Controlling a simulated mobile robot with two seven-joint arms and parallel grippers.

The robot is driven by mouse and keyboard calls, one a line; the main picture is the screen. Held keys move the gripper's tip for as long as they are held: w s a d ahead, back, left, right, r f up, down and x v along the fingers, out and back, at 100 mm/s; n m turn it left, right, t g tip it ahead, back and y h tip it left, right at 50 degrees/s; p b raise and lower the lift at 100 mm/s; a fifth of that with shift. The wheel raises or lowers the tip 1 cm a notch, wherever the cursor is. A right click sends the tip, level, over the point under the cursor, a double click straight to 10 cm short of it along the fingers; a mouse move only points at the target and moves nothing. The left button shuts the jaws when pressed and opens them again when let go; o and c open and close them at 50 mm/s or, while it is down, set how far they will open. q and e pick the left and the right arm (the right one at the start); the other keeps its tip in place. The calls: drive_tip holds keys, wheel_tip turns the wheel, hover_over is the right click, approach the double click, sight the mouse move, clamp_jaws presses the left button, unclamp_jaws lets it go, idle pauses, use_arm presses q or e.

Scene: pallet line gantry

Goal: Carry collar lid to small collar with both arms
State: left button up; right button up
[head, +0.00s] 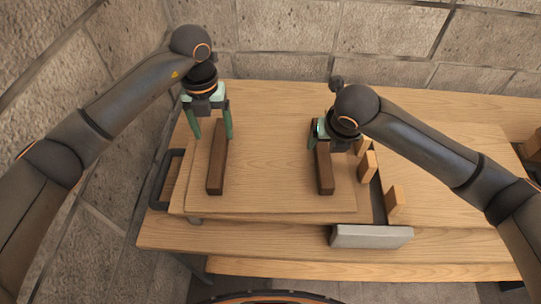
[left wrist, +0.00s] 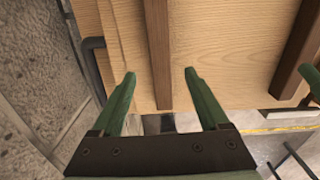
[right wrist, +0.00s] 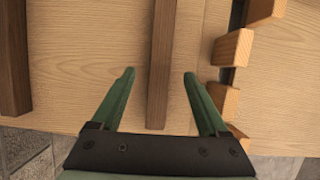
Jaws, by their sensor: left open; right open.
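The collar lid (head: 270,160) appears as a flat light-wood panel with two dark wooden battens, lying on the wooden surface. My left gripper (head: 211,137) is open above the left batten (head: 217,165). In the left wrist view this batten (left wrist: 158,55) runs between the spread fingers. My right gripper (head: 334,146) is open at the far end of the right batten (head: 324,172). In the right wrist view that batten (right wrist: 161,65) lies between the fingers, apart from both. I cannot make out the small collar for certain.
Several light-wood blocks (head: 367,165) stand along a dark gap right of the lid. A pale grey block (head: 371,237) sits at the front edge. A dark handle (head: 166,178) is at the left. Stone walls (head: 290,35) close off the back and left. Bare wood (head: 440,205) lies right.

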sight(218, 149)
use_arm(q)
wheel_tip(218, 149, down, 6)
drive_tip(key=shift+f, duration=0.15)
use_arm(e)
drive_tip(key=x, duration=0.6)
drive_tip(key=shift+w+f, duration=0.1)
drive_tip(key=shift+w, duration=0.05)
use_arm(q)
drive_tip(key=shift+c, duration=0.4)
use_arm(e)
drive_tip(key=shift+c, duration=0.4)
use_arm(q)
clamp_jaws()
use_arm(e)
clamp_jaws()
